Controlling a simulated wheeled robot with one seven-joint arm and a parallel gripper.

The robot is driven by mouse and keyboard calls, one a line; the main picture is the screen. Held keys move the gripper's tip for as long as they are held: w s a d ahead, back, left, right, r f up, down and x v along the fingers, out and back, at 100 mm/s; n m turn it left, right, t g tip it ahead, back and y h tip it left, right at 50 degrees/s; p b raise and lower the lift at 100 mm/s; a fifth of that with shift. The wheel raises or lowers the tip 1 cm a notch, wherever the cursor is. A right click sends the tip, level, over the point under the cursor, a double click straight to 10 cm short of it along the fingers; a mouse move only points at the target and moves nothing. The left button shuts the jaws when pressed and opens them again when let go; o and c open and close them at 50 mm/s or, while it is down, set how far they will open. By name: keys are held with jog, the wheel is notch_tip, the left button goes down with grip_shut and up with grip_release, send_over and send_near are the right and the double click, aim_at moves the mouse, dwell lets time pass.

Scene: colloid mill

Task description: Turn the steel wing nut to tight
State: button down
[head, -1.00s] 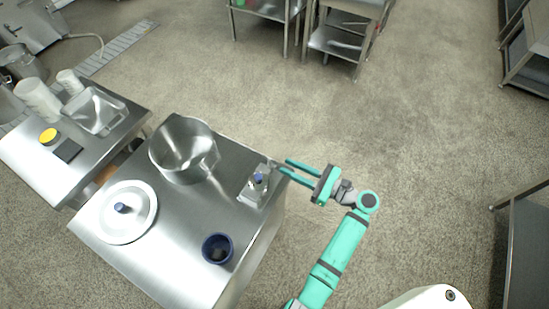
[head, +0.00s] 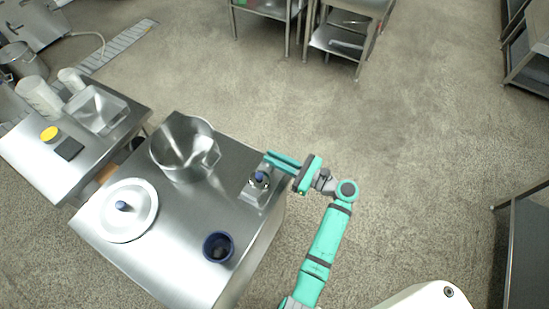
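A small steel fixture (head: 252,194) with a dark blue knob (head: 260,177) on top stands at the right edge of the steel table. A steel wing nut cannot be made out clearly; the fixture's details are too small. My gripper (head: 267,156) is just behind and above the fixture, its two teal fingers pointing left. The fingers look slightly apart, with nothing visible between them. I cannot tell whether they touch the fixture.
On the table (head: 180,262) stand a steel hopper (head: 171,160), a round lid with a blue knob (head: 138,222) and a dark blue cup (head: 218,247). A side table (head: 62,181) at left holds containers.

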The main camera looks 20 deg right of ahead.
jog(key=shift+a, duration=0.15)
jog(key=m+t+h, duration=0.1)
jog(key=h, duration=0.1)
jog(key=m+t+h, duration=0.1)
jog(key=m+h, duration=0.1)
jog(key=m+t+h, duration=0.1)
jog(key=h, duration=0.1)
jog(key=shift+s+a+m+h, duration=0.15)
jog(key=shift+a+m+h, duration=0.15)
jog(key=shift+a+m, duration=0.1)
jog(key=m+h, duration=0.1)
jog(key=h, duration=0.1)
jog(key=m+h, duration=0.2)
jog(key=h, duration=0.1)
jog(key=shift+a+t, duration=0.15)
jog(key=shift+t, duration=0.25)
jog(key=shift+m+g+h, duration=0.4)
jog(key=shift+m+h, duration=1.2)
jog(key=shift+h, duration=0.7)
jog(key=shift+m+g+h, duration=0.3)
jog(key=shift+m+h, duration=0.2)
jog(key=shift+h, duration=0.3)
jog(key=shift+f, duration=0.1)
jog(key=c, duration=2)
grip_release()
jog(key=shift+a, duration=0.1)
jog(key=shift+n+y, duration=0.5)
jog(key=shift+y, duration=0.3)
